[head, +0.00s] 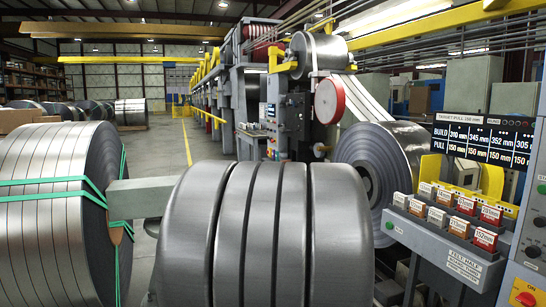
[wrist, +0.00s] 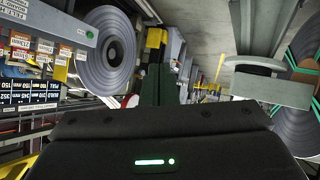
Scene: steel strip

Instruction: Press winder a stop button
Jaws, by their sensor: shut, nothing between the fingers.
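I cannot make out a button labelled as winder A stop in either view. A grey control panel (head: 530,230) at the right edge of the head view carries a small green button (head: 541,190), black knobs, and a red switch on a yellow plate (head: 525,293). A distant machine console (head: 285,125) has a screen and small controls, too small to read. My gripper (wrist: 161,68) shows only in the wrist view, its dark fingers shut and empty, pointing away from its body. It is apart from any button I can see.
Large slit steel coils (head: 265,235) fill the front centre. A banded coil (head: 50,200) stands at left, and a winder coil (head: 385,160) behind. A label rack (head: 440,245) and a display (head: 487,140) stand at right. Some aisle floor shows left of centre.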

